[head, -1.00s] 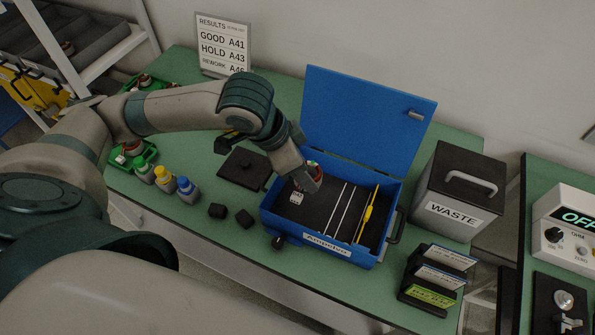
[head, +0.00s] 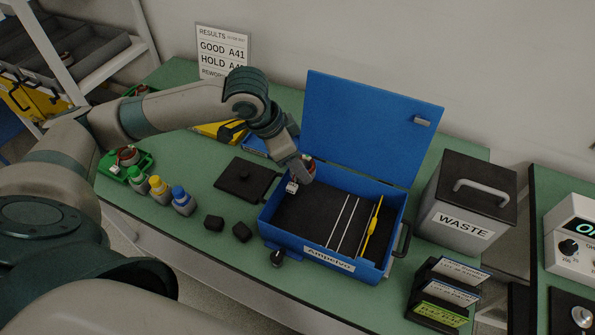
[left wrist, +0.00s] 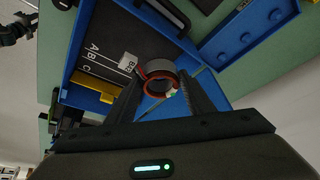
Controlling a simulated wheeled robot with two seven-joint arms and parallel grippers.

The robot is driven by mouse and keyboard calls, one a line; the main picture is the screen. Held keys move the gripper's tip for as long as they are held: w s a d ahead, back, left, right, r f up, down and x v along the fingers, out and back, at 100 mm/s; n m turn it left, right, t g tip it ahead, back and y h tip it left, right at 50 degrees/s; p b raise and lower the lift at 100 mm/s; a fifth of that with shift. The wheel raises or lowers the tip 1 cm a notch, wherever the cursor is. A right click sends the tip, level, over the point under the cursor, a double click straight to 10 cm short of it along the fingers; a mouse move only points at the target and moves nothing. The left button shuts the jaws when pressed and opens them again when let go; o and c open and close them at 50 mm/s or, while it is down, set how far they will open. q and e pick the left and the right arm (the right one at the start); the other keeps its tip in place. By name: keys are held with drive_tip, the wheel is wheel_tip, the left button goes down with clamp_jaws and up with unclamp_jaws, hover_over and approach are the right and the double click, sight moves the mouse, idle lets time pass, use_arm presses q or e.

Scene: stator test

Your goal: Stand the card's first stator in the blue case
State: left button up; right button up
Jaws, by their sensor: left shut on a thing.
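The open blue case (head: 291,240) stands on the green bench with its lid raised at the back. Its dark floor has two white lines and a yellow strip on the right. My left gripper (head: 305,177) is over the case's back left part, shut on a stator (head: 309,162). In the left wrist view the stator (left wrist: 160,76) is a dark ring with copper-coloured winding and a white tag (left wrist: 127,63); I cannot read the tag surely. The results card (head: 222,48) lists GOOD A41 and HOLD; the arm hides its lower part. My right gripper is out of view.
A grey waste bin (head: 466,195) and a label rack (head: 440,290) stand right of the case.

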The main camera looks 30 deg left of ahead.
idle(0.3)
use_arm(q)
wheel_tip(320, 180, down, 4)
drive_tip(key=shift+p, duration=0.5)
drive_tip(key=shift+f, duration=0.6)
drive_tip(key=o, duration=1.1)
drive_tip(key=shift+c, duration=0.2)
